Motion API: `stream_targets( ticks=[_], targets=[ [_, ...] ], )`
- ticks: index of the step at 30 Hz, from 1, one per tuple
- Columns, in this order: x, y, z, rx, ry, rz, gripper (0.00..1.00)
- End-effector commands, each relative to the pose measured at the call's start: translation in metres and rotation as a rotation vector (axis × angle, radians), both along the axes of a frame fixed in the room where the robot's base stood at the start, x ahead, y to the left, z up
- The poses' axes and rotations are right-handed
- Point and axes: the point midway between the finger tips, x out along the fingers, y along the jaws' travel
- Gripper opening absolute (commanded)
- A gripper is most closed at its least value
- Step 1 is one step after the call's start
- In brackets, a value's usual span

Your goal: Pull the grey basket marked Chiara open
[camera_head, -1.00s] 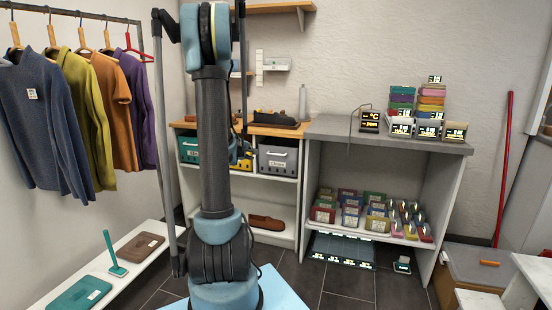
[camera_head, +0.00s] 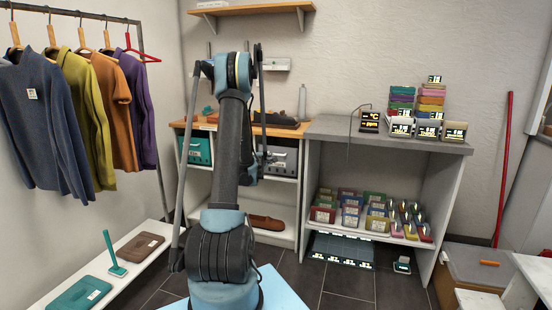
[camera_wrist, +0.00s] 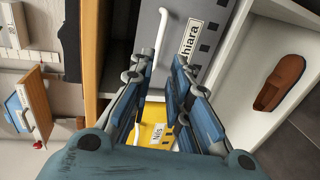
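The grey basket (camera_head: 284,157) stands in the top compartment of the wood-topped shelf, partly behind my arm. In the wrist view the grey basket (camera_wrist: 207,12) fills the upper middle, with a white label ending in "hiara" and a white bar handle (camera_wrist: 163,35). My gripper (camera_wrist: 160,68) is open, its two blue-and-grey fingers pointing at the basket front. The handle's near end shows between the fingers, closer to the left one; I cannot tell whether they touch. In the head view the gripper is mostly hidden by my arm.
A yellow basket marked Nils (camera_wrist: 157,137) sits beside the grey one. A teal basket (camera_head: 196,150) stands at the left. A brown shoe (camera_head: 266,222) lies on the shelf below. A grey-topped shelf unit (camera_head: 390,138) with several small boxes adjoins on the right.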

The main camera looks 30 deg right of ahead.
Motion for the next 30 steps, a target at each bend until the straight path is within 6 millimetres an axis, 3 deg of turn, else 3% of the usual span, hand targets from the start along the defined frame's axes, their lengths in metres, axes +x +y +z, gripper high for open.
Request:
stream_targets(
  ticks=[18,30],
  targets=[
    [0.069,-0.082,-0.023,0.0,-0.001,-0.001,0.17],
    [0.095,-0.111,-0.031,0.001,0.001,-0.001,0.17]
  ],
)
